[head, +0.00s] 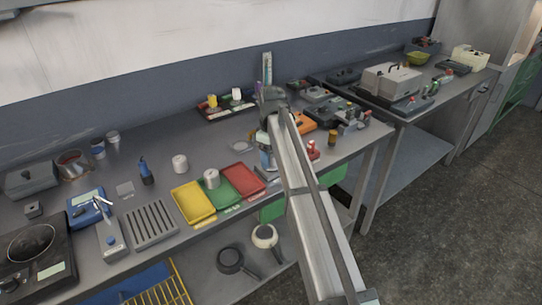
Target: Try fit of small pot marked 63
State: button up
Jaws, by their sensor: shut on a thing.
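My arm reaches in from the lower right, over the front edge of the bench. One small pale pot (180,163) stands on the bench behind the yellow tray (187,213). Another small pale pot (211,179) stands at the yellow tray and the green tray (223,200). No number is readable on either pot.
A red tray (243,170) lies beside the green one. A slotted grey rack (150,225), a blue scale (87,208) and a hotplate (31,243) are at left. A black pan (230,261) and a cream pan (264,237) sit on the lower shelf. Equipment crowds the right.

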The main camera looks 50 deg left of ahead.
jog(key=shift+f, duration=0.25)
dwell(0.5)
dwell(0.3)
jog(key=o, duration=1.2)
jog(key=shift+c, duration=0.2)
jog(key=shift+r, duration=0.1)
notch_tip(320, 180, up, 14)
jog(key=shift+f, duration=0.2)
